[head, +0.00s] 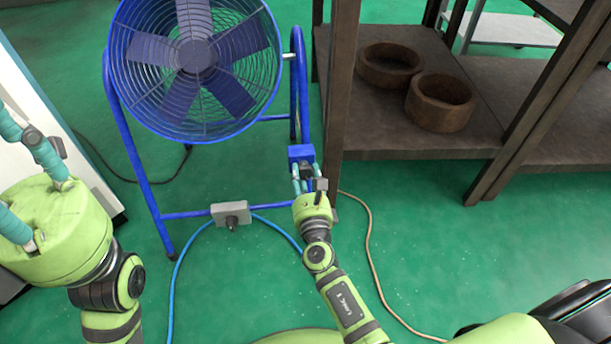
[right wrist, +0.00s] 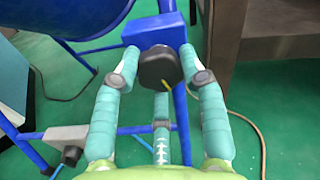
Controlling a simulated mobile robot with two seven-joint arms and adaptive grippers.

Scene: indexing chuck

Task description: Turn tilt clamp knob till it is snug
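The tilt clamp knob (right wrist: 160,68) is dark with a yellow mark near its lower edge. It sits on the front of a blue clamp block (right wrist: 155,30), which is on the right side of the blue fan stand. My right gripper (head: 303,172) is at the block in the head view. In the right wrist view its teal fingers (right wrist: 159,62) flank the knob left and right, with a third finger below. The side tips are very close to the knob; I cannot tell whether they touch it. My left gripper (head: 20,165) is at the left edge, fingers spread, tips partly cut off.
The blue caged fan (head: 195,55) stands on a tubular frame with a grey box (head: 231,214) on its lower bar. A dark shelf (head: 430,140) with two brown rings stands close right of the clamp. A blue hose and a tan cable cross the green floor.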

